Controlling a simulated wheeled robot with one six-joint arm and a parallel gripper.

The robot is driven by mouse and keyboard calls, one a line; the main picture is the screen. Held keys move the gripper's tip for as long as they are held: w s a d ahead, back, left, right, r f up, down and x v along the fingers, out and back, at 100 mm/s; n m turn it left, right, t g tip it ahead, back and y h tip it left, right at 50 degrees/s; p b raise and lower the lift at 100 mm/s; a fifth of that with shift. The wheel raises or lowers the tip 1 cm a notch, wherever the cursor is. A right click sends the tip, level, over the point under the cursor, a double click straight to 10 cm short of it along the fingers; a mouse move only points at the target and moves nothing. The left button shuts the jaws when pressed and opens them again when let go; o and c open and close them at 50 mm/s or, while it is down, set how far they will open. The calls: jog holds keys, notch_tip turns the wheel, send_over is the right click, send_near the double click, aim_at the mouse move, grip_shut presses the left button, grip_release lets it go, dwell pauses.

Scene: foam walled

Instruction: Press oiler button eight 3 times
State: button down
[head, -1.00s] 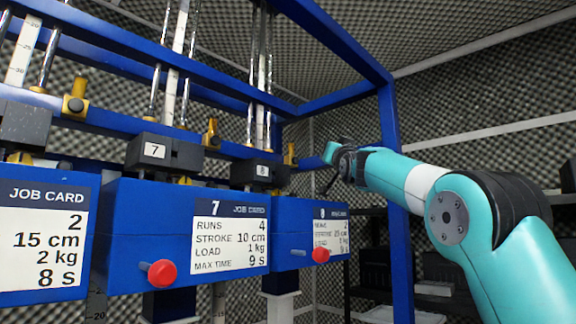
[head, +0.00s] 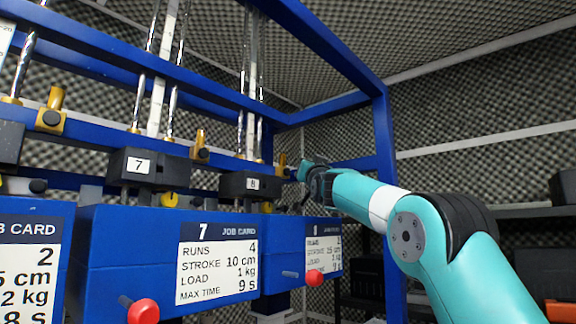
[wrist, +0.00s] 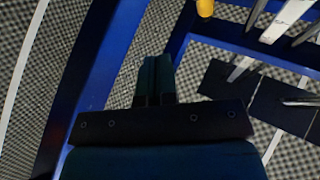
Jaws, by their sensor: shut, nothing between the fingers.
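Station eight has a dark block labelled 8 (head: 251,185) on the blue frame. A yellow oiler fitting (head: 283,164) stands just right of that block. Its button face is too small to make out. My gripper (head: 303,168) is at the end of the teal arm, just right of this fitting in the head view. Whether they touch cannot be told. In the wrist view my gripper (wrist: 155,70) is shut and empty. A yellow rounded end (wrist: 205,8) shows at that view's top edge, apart from the fingers; which fitting it belongs to is unclear.
Station seven's block (head: 148,168) and yellow fitting (head: 201,148) are to the left. Blue job-card boxes jut out below, with red knobs (head: 142,311) and (head: 314,278). A blue post (head: 388,190) stands behind my arm. Dark shelving (head: 480,213) is at the right.

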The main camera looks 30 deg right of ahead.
aim_at(287, 172)
jog(key=w, duration=0.1)
jog(key=w+a, duration=0.1)
jog(key=w, duration=0.2)
jog(key=shift+a, duration=0.25)
jog(key=shift+w, duration=0.2)
dwell(1.7)
jog(key=shift+w+a, duration=0.15)
jog(key=shift+w, duration=0.1)
jog(key=shift+w+a, duration=0.15)
jog(key=shift+w, duration=0.3)
dwell(0.7)
jog(key=shift+s, duration=0.1)
jog(key=shift+s+d+b, duration=0.3)
jog(key=shift+s+b, duration=0.4)
jog(key=shift+b, duration=0.05)
